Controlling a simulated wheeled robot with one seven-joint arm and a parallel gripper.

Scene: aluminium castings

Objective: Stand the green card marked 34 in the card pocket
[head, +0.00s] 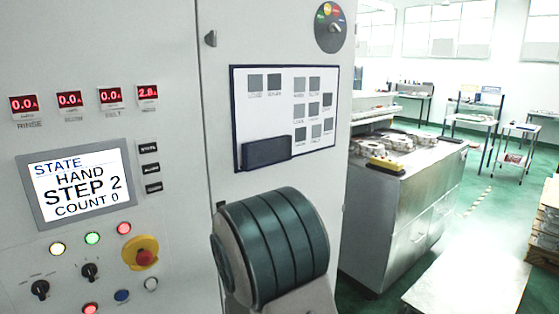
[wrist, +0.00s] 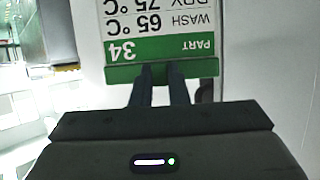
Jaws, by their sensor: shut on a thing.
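The green card marked 34 (wrist: 160,30) fills the top of the wrist view, white with green bands and upside down in that picture. It reads PART 34, WASH 65 °C and more. My gripper (wrist: 162,72) is shut on the card's green edge. The card's far end is cut off by the frame. In the head view, the dark card pocket (head: 266,152) is at the lower left of the white board (head: 310,105) on the grey cabinet. Neither the card nor my gripper shows in the head view, so their distance from the pocket cannot be told.
The cabinet front carries a screen (head: 80,185) reading HAND STEP 2, a red emergency button (head: 145,257) on yellow, lamps and knobs. A rotary dial (head: 331,26) is above the board. A metal bench with castings (head: 400,150) stands right.

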